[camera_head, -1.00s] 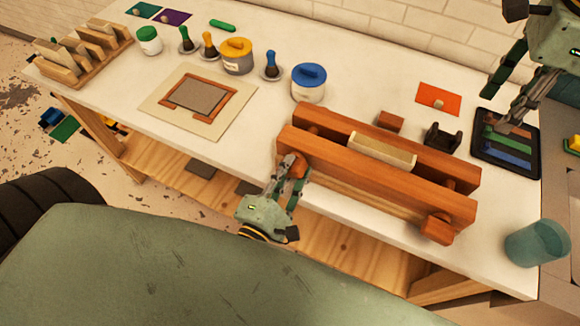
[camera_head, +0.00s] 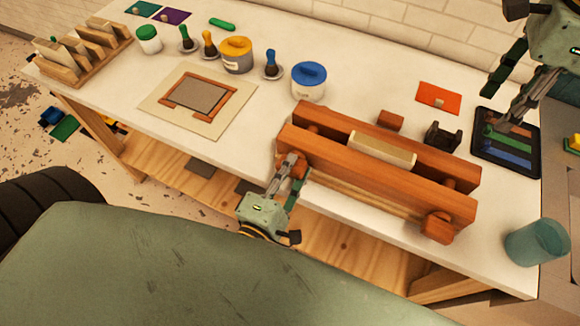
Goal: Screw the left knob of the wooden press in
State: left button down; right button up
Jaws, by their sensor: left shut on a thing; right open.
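The wooden press (camera_head: 385,185) stands near the front edge of the white table, two reddish-brown beams with a pale block (camera_head: 382,149) between them. Its left knob (camera_head: 297,168) is at the front left end, partly hidden by my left gripper (camera_head: 291,172). That gripper is shut on the knob, one finger on each side. The right knob (camera_head: 437,227) sits on the front beam's right end and is free. My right gripper (camera_head: 501,113) is open and empty, high at the right, in front of the dark tray in the picture.
A black tray (camera_head: 507,160) with coloured strips, an orange card (camera_head: 438,97) and a dark holder (camera_head: 442,136) lie right of and behind the press. A teal cup (camera_head: 537,243) stands at the right corner. Lidded jars (camera_head: 308,82) and a framed board (camera_head: 200,98) are further left.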

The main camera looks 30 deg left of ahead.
pick_arm(q)
jog(key=shift+s+d+f, duration=0.15)
jog(key=shift+f, duration=0.25)
jog(key=c, duration=1.8)
grip_release()
jog(key=shift+o, duration=1.4)
jog(key=shift+r, duration=0.3)
jog(key=s, duration=1.2)
